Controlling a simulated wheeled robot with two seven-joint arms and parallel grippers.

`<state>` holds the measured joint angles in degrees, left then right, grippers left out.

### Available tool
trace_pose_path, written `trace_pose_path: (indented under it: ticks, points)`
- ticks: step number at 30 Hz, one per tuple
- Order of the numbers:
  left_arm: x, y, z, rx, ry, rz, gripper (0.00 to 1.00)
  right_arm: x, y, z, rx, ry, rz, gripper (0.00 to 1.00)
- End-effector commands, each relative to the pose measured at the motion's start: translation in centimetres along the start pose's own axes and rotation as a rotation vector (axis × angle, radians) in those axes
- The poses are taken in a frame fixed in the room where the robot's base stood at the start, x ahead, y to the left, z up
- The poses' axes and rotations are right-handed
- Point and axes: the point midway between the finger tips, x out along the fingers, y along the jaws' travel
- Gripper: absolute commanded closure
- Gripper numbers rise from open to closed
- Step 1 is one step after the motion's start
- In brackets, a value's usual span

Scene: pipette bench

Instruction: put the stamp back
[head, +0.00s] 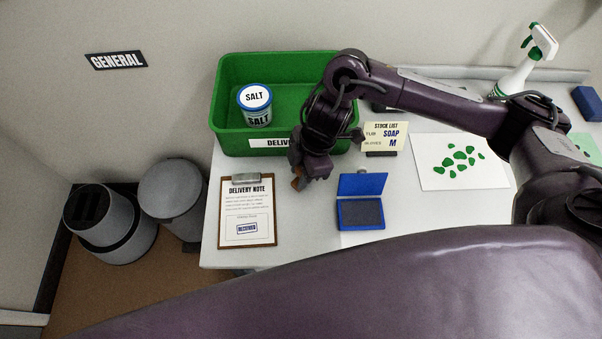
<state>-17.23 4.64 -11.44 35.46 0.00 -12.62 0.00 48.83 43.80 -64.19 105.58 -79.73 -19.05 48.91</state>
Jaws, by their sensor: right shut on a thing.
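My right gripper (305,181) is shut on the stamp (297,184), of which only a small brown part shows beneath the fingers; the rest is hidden. The gripper is above the white table, between the clipboard and the ink pad. The blue ink pad (361,214) lies to its right with its lid open and upright at the back. The clipboard (225,235) holds a delivery note (247,207) with a blue "RECEIVED" mark near its bottom. My left gripper is not in view.
A green delivery crate (225,85) with a salt tub (256,104) stands behind the gripper. A stock list card (385,137), a sheet with green blots (432,160), a spray bottle (517,75) and a blue block (587,103) are to the right. Two bins (108,225) (172,190) stand on the floor left.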

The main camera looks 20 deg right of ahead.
Motion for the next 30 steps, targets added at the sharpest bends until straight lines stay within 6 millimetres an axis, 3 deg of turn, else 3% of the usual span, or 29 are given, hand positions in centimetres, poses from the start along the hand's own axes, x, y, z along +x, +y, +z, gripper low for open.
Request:
trace_pose_path:
  ticks: [3, 13, 14, 18, 30]
  points:
    - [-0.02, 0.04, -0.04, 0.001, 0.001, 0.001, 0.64, 1.24, -0.02, 0.38, 0.002, -0.001, 0.000, 0.92]
    - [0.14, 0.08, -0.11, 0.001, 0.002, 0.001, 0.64, 1.57, -0.02, 0.45, 0.000, -0.001, 0.000, 0.92]
    - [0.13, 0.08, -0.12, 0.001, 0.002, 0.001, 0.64, 1.58, -0.01, 0.46, 0.000, -0.001, 0.001, 0.69]
    - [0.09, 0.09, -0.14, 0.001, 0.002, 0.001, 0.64, 1.50, 0.00, 0.44, 0.000, -0.001, 0.001, 0.51]
    - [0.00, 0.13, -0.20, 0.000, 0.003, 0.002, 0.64, 0.81, 0.07, 0.34, -0.001, 0.000, 0.003, 0.49]
